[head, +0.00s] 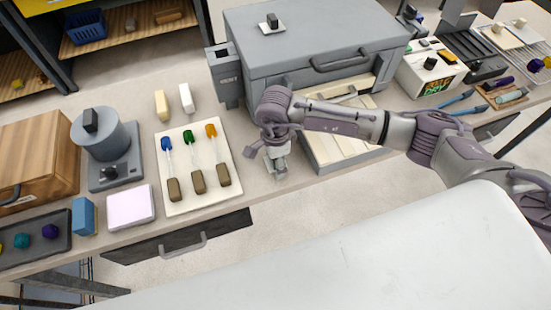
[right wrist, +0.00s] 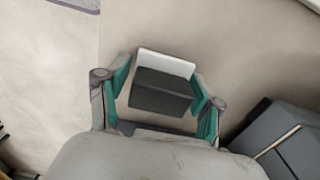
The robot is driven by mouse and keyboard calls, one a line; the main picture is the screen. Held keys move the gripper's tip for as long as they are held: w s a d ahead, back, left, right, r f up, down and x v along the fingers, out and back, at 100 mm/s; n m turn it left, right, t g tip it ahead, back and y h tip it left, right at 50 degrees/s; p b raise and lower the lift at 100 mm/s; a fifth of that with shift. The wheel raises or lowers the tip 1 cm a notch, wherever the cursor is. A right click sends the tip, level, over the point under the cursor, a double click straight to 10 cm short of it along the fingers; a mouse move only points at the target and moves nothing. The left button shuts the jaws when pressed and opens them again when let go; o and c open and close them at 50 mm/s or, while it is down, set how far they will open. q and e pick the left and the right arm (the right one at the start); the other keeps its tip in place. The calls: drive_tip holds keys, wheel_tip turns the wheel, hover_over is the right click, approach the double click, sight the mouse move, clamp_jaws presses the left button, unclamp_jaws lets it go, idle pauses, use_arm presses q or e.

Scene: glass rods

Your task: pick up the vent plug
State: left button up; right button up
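My right gripper (head: 277,168) points down over the bench near its front edge, between the tray of rods and the grey kiln. In the right wrist view its teal-padded fingers (right wrist: 162,82) stand apart on both sides of a dark grey block with a white plate (right wrist: 160,90), which looks like the vent plug. A thin gap shows at the block's left; contact at the right is unclear. In the head view the gripper mostly hides this piece. A similar dark knob on a white plate (head: 271,22) sits on the kiln lid. My left gripper is out of view.
The white tray (head: 176,207) with several coloured-tip rods lies left of the gripper. The grey kiln (head: 315,50) and a slim grey bin (head: 227,80) stand behind it. A dark grey box (right wrist: 285,135) is close at right in the wrist view.

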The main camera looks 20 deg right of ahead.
drive_tip(key=c, duration=0.8)
drive_tip(key=shift+o, duration=0.2)
drive_tip(key=shift+r, duration=0.1)
